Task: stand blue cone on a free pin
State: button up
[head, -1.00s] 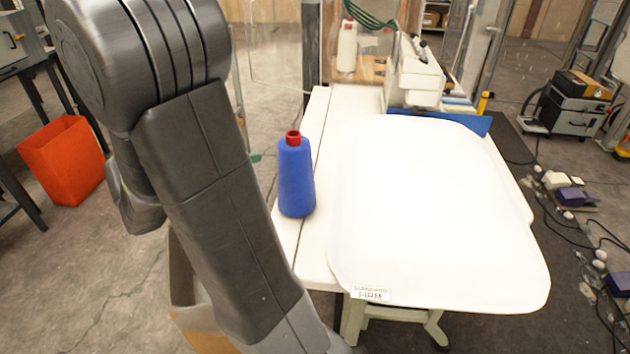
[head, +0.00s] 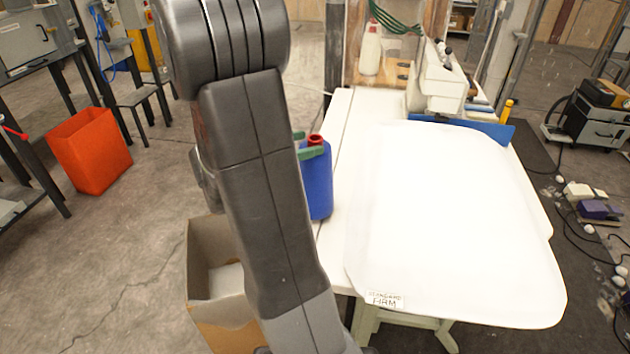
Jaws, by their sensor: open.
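The blue cone (head: 318,185) with a red top (head: 315,140) stands upright on the left edge of the white table. Its left side is hidden behind my arm. My gripper (head: 306,144) shows only as two green fingertips beside the cone's upper part, just below the red top. The fingers are apart; one overlaps the cone in this view, and I cannot tell whether they touch it. The rest of my gripper is hidden by my arm. A white cone (head: 370,50) stands at the back by a wooden board. No free pin can be made out.
A large white pillow (head: 450,220) with a firmness label covers most of the table (head: 338,150). A sewing machine (head: 437,85) stands behind it. An open cardboard box (head: 205,260) is on the floor left of the table, and an orange bin (head: 92,150) stands farther left.

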jog(key=shift+x, duration=1.7)
grip_shut()
